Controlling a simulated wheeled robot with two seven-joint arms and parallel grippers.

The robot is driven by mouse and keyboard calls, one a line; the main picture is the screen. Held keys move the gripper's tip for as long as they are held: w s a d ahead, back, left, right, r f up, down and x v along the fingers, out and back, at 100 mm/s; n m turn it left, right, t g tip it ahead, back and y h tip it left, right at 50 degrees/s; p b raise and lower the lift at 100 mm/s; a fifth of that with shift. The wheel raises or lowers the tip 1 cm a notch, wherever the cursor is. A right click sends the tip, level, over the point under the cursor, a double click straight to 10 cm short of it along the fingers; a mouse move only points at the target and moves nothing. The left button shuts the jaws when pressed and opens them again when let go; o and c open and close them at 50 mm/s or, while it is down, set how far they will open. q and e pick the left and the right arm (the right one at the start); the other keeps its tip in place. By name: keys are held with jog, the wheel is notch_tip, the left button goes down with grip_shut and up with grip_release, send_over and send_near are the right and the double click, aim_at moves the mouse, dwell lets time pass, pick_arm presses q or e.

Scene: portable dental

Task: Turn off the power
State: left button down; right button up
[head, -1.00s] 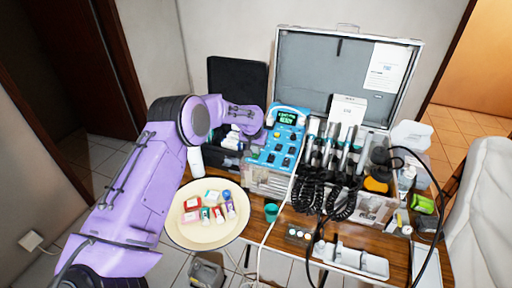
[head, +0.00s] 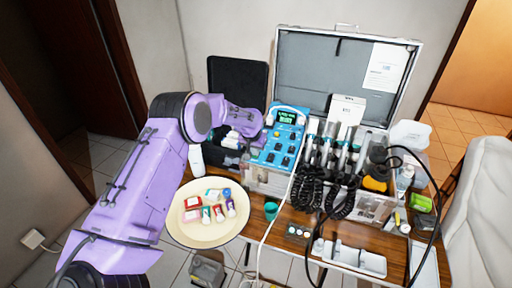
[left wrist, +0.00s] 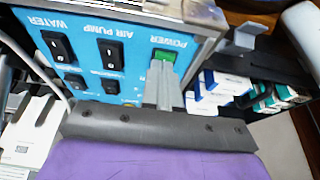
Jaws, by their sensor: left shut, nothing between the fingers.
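The blue control panel (head: 281,140) of the dental unit stands tilted in the open case, with a lit green display (head: 288,117) at its top. In the left wrist view the panel (left wrist: 75,20) shows black rocker switches marked WATER (left wrist: 56,45) and AIR PUMP (left wrist: 110,53). The green POWER switch (left wrist: 164,54) is at the panel's right side. My left gripper (left wrist: 163,72) is shut and empty, its tips right at the lower edge of the green switch. I cannot tell whether they touch it or which way it is rocked. My right gripper is not in view.
Handpieces with coiled black hoses (head: 325,185) stand right of the panel. A round cream tray (head: 185,235) with small boxes is at the front left. A black bin with packets (head: 228,160) sits beside the panel. A white cord hangs in front of the unit.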

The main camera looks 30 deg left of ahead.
pick_arm(q)
jog(key=shift+s+f, duration=0.35)
jog(key=shift+f, duration=0.05)
notch_tip(320, 180, up, 5)
jog(key=p, duration=0.4)
jog(key=shift+s+r, duration=0.1)
jog(key=b+v, duration=0.3)
jog(key=v, duration=0.6)
jog(key=shift+s+r, duration=0.2)
jog(key=shift+r, duration=0.05)
